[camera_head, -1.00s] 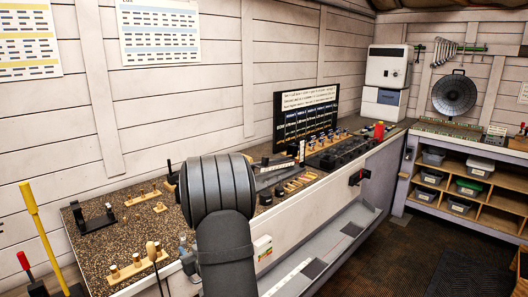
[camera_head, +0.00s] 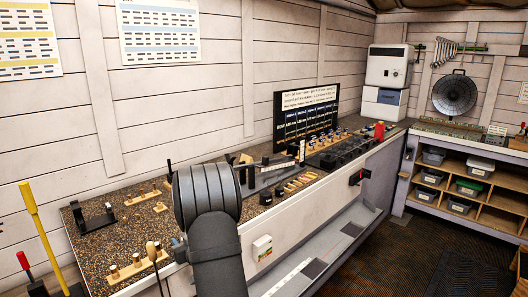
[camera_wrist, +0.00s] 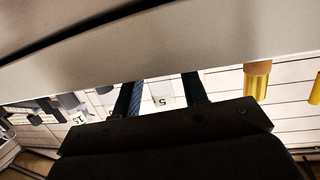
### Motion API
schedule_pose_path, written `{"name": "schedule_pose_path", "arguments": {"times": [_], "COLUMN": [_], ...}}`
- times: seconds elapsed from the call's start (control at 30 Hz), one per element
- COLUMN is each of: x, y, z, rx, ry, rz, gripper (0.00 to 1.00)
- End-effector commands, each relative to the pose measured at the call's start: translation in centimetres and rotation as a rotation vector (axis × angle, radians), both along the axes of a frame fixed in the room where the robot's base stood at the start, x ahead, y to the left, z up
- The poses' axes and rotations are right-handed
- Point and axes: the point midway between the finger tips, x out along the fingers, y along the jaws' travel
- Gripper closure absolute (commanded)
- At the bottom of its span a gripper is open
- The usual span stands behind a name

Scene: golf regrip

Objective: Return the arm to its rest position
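In the head view my own thick dark arm rises from the bottom and covers part of the bench; my gripper is hidden behind it. In the wrist view my gripper (camera_wrist: 162,92) shows as two dark fingers set apart, with a clear gap between them. A pale band crosses in front of or against the fingertips, so the tips are hard to make out. Through the gap I see a pale container labelled 5 (camera_wrist: 163,100), which looks well behind the fingers. I see nothing clearly held.
The speckled workbench (camera_head: 118,230) carries a black stand (camera_head: 95,218) and wooden peg blocks (camera_head: 128,268). A black display board (camera_head: 306,115) stands at its back. A yellow-handled tool (camera_head: 42,230) is at left. Shelves with bins (camera_head: 470,187) stand at right; the floor (camera_head: 400,265) before them is clear.

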Motion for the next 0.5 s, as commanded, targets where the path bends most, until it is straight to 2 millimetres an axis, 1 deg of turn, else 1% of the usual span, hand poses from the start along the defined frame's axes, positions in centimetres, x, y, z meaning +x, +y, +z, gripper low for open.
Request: {"name": "schedule_pose_path", "arguments": {"times": [0.03,0.17,0.2,0.5], "x": [0.1,0.1,0.0,-0.6], "y": [0.0,-0.1,-0.4,-5.8], "z": [1.4,3.5,4.2,7.2], "rx": [0.002,0.002,0.003,0.001], "ry": [-0.010,-0.008,-0.008,-0.008], "rz": [0.000,0.000,-0.003,-0.004], "gripper": [0.60,0.60,0.60,0.60]}}
